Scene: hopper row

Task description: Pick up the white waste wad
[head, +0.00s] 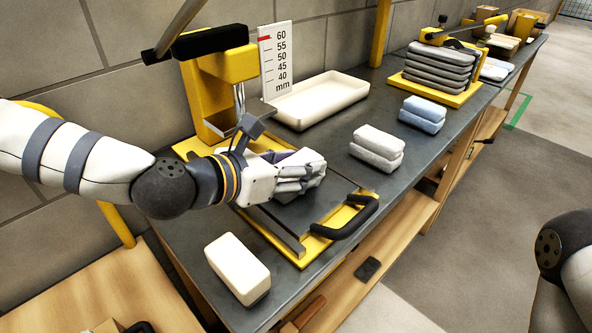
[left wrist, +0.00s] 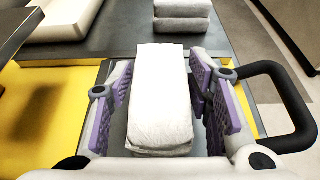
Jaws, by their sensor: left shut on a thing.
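The white waste wad (left wrist: 162,90) is a soft-edged block between the purple-padded fingers in the left wrist view. In the head view, part of the wad (head: 308,157) shows at my left gripper (head: 300,178), and the fingers hide the rest. My left gripper (left wrist: 165,98) is shut on the wad, over the dark plate of the yellow-framed press. My right gripper is out of view; only part of my right arm shows at the lower right.
The yellow press (head: 212,80) has a black handle (head: 345,217) at its front and a scale behind. A cream block (head: 238,268) lies nearer me. Pale grey wads (head: 377,146), bluish wads (head: 422,114) and a cream tray (head: 320,101) stand farther along the bench.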

